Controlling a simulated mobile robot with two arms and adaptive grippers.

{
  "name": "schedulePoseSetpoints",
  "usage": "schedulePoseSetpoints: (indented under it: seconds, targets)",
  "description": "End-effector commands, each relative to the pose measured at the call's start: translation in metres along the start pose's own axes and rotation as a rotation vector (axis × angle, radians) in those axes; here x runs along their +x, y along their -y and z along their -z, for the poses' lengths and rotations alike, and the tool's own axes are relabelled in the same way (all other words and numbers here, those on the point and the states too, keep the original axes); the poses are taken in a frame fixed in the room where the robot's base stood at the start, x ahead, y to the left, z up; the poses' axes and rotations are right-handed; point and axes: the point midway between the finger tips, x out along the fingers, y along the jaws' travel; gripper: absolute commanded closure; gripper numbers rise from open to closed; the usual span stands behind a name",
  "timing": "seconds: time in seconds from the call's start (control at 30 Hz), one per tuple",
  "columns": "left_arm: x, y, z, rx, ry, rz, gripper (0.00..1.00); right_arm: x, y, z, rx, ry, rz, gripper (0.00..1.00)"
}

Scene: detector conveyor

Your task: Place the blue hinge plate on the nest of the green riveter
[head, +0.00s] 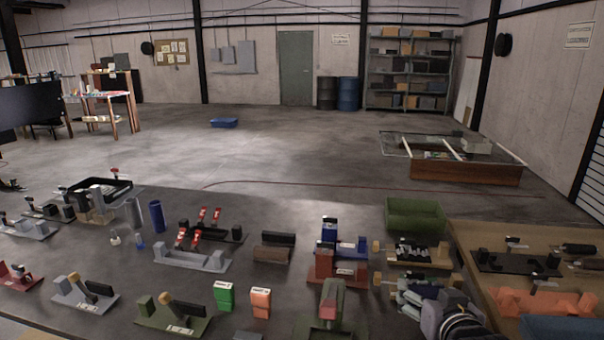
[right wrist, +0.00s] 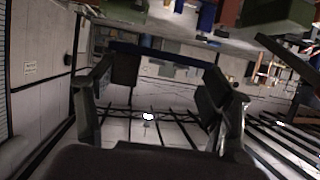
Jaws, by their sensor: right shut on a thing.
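My right gripper (head: 422,294) is low at the right front of the table in the head view. In the right wrist view its two fingers (right wrist: 165,88) are shut on a dark blue bar, which looks like the blue hinge plate (right wrist: 160,52), spanning the fingertips. In the head view I cannot make the plate out. A green machine with a tall upright (head: 328,305), which looks like the green riveter, stands at the front centre, left of my right gripper and apart from it. Its nest cannot be made out clearly. My left gripper is not in view.
Red (head: 338,268) and blue (head: 350,246) machines stand behind the green one. Green (head: 223,297) and orange (head: 260,302) boxes stand to its left. A green bin (head: 415,215) and a tan fixture (head: 420,254) lie behind my gripper. An olive fixture (head: 172,318) is at the front left.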

Motion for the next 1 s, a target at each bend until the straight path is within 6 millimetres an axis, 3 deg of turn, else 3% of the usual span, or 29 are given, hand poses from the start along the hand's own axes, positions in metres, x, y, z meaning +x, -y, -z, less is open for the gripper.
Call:
schedulePoseSetpoints:
  seconds: [0.03, 0.2, 0.33, 0.5, 0.67, 0.8, 1.0]
  targets:
    - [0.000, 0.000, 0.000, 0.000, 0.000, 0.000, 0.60, -0.011, 0.017, 0.018, -0.009, -0.014, 0.031, 0.60]
    - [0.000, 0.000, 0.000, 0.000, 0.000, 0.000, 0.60, -0.043, 0.057, 0.046, -0.050, -0.010, 0.106, 0.60]
    - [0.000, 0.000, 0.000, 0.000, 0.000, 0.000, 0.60, -0.057, 0.070, 0.054, -0.071, -0.006, 0.131, 0.60]
    - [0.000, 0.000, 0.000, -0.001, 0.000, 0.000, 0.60, -0.060, 0.073, 0.054, -0.076, -0.001, 0.137, 0.60]
    - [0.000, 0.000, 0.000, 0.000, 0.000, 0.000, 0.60, -0.043, 0.057, 0.041, -0.052, 0.008, 0.105, 0.60]
    - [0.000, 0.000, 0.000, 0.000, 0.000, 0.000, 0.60, -0.013, 0.021, 0.013, -0.014, 0.012, 0.038, 0.60]
    - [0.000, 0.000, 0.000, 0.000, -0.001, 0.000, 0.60, 0.013, -0.027, -0.024, 0.011, 0.004, -0.049, 0.60]
